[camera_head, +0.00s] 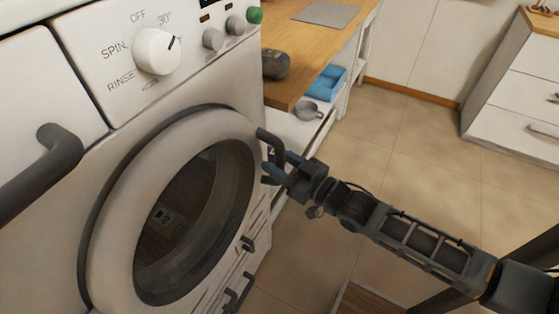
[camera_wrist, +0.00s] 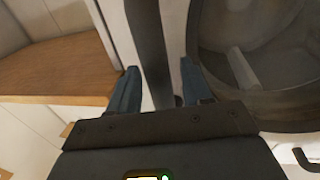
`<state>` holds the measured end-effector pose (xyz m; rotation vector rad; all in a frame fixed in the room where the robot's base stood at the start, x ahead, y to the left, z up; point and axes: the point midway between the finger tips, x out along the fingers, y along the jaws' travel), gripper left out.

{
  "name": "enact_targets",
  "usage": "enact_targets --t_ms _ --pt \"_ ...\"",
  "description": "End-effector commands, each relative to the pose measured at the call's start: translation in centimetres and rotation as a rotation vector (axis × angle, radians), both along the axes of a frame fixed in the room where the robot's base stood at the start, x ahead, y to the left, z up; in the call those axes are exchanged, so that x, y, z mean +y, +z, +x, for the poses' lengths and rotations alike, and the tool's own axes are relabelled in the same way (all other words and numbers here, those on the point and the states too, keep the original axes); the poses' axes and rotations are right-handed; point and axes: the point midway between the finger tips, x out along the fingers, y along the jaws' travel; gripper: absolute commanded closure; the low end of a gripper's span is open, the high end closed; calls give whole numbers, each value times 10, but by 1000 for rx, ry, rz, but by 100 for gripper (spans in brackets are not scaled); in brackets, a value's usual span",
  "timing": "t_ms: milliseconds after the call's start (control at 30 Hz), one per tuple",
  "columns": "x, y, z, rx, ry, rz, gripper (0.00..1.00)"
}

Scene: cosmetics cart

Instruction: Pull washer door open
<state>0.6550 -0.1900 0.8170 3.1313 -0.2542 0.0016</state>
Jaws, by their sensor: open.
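The washer door (camera_head: 112,225) is a white ring around a dark glass window, on the front of the white washer. It looks shut against the front. Its dark curved handle (camera_head: 268,138) sticks out at the door's right edge. My gripper (camera_head: 273,168) reaches in from the right and is at the handle, fingers spread. In the wrist view the handle (camera_wrist: 148,45) is a dark bar running between the two blue-grey fingers of my gripper (camera_wrist: 158,85). A gap shows beside the bar, so I see no firm grip. The lower end of the handle is partly hidden.
The washer's control panel has a white dial (camera_head: 158,51) and a green knob (camera_head: 254,15). A wooden counter (camera_head: 310,45) stands right of the washer, with a blue bin (camera_head: 327,82) on the shelf below. White drawers (camera_head: 525,95) stand far right. Tiled floor between is mostly clear.

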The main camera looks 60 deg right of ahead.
Motion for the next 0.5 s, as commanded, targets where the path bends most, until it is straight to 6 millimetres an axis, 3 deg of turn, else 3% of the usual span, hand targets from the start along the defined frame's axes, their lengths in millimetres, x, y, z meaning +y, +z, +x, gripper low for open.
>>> enact_targets --t_ms 267,500 --pt "0 0 1 1 0 0 52" --pt "0 0 1 1 0 0 75"
